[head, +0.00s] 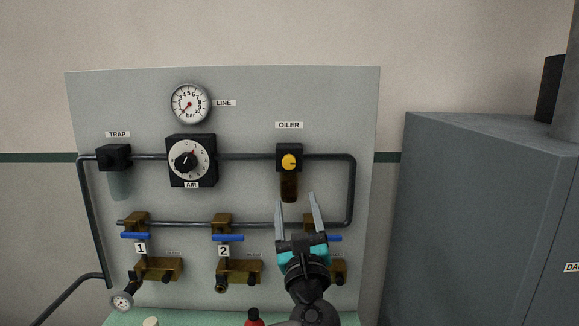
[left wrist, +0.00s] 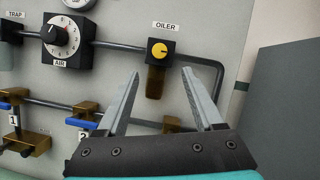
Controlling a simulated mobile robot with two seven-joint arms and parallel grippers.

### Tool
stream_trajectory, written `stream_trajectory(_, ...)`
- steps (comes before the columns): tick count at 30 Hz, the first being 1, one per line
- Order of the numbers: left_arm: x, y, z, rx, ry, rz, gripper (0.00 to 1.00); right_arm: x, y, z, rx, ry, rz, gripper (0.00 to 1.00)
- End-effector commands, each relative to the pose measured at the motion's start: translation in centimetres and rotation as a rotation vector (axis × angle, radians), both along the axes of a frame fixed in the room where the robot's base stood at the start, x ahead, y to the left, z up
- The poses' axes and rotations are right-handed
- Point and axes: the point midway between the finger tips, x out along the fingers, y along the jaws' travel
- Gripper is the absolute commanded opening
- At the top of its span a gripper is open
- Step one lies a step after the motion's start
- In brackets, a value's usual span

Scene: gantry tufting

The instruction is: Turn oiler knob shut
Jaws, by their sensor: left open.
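The oiler knob (head: 289,161) is a round yellow knob with a dark mark, on a black block under the OILER label. It also shows in the left wrist view (left wrist: 159,50). A dark amber bowl (head: 289,188) hangs below the block. My left gripper (head: 296,197) is open and empty, its fingers pointing up towards the panel, below the knob. In the left wrist view the knob shows above and between the two fingertips, apart from both. The right gripper is not in view.
The grey panel (head: 240,100) carries a LINE gauge (head: 190,104), a black AIR dial (head: 190,161), a TRAP unit (head: 115,157) and dark pipes. Brass valves with blue levers (head: 228,238) sit below. A grey cabinet (head: 480,200) stands at the right.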

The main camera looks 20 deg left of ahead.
Motion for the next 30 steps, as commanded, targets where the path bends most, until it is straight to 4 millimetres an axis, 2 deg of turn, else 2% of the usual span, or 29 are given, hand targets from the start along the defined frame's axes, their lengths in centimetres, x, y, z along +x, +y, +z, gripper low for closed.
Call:
stream_trajectory(6,3.6,1.5,1.8,-0.001,-0.001,0.003,0.69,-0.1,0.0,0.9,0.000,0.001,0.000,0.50)
stream_trajectory(18,8.9,3.7,3.9,-0.005,0.000,0.002,0.69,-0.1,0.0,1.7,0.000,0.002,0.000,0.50)
stream_trajectory(24,10.4,4.3,4.5,-0.006,0.000,-0.001,0.69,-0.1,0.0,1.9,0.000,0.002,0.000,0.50)
stream_trajectory(30,11.0,4.5,4.7,-0.007,0.001,0.000,0.69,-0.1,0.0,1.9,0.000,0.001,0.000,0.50)
